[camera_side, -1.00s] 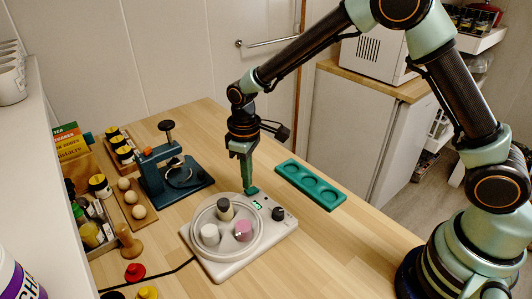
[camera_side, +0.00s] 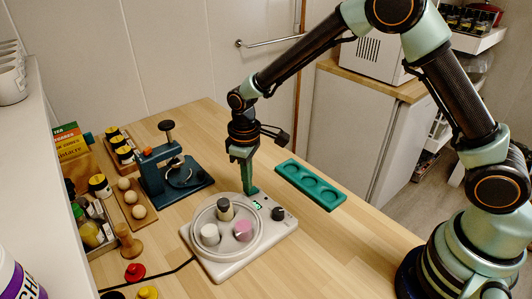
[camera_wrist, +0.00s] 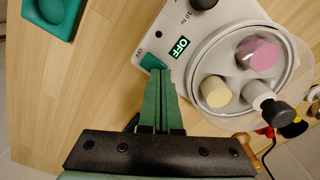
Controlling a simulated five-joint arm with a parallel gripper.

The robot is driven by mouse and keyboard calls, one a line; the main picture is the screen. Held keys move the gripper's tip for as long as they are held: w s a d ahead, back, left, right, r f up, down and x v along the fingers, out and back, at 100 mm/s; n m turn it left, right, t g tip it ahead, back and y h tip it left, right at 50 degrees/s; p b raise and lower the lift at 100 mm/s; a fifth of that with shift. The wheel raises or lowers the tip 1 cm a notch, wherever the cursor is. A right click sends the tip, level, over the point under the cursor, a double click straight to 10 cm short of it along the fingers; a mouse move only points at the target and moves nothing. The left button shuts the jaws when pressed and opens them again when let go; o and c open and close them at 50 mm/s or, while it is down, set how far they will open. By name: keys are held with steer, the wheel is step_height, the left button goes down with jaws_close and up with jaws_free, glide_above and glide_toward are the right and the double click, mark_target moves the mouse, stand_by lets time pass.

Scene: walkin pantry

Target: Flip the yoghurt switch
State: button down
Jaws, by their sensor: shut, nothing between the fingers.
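The yoghurt maker (camera_side: 237,245) is a pale grey appliance with a clear round bowl holding a white, a pink and a dark-capped jar. Its lit display (camera_wrist: 179,47) reads OFF in the wrist view. A small green switch (camera_wrist: 152,62) sits beside the display on the panel's edge. My gripper (camera_wrist: 159,73) is shut and empty, with its green fingertips at the switch, seemingly touching or just above it. In the side view my gripper (camera_side: 251,189) points down at the back corner of the appliance and hides most of the switch.
A black knob (camera_side: 278,213) stands right of the display. A green tray with round wells (camera_side: 311,185) lies behind to the right. A dark blue press (camera_side: 173,175) and a wooden egg rack (camera_side: 131,200) stand left. The wooden counter at front right is clear.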

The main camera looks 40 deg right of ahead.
steer(key=shift+f, duration=0.4)
steer(key=shift+r, duration=3.5)
steer(key=s+d+r+m+t, duration=0.1)
steer(key=s+d+r, duration=0.25)
steer(key=r, duration=0.25)
steer(key=s+d+r+m+t, duration=0.2)
steer(key=d+r, duration=0.2)
steer(key=r, duration=0.1)
steer(key=s+d+r+m+t, duration=0.2)
steer(key=s+d, duration=0.4)
steer(key=s, duration=0.3)
steer(key=shift+s+r+m+t, duration=0.3)
steer(key=shift+s+r+m, duration=0.1)
steer(key=shift+r+m, duration=0.15)
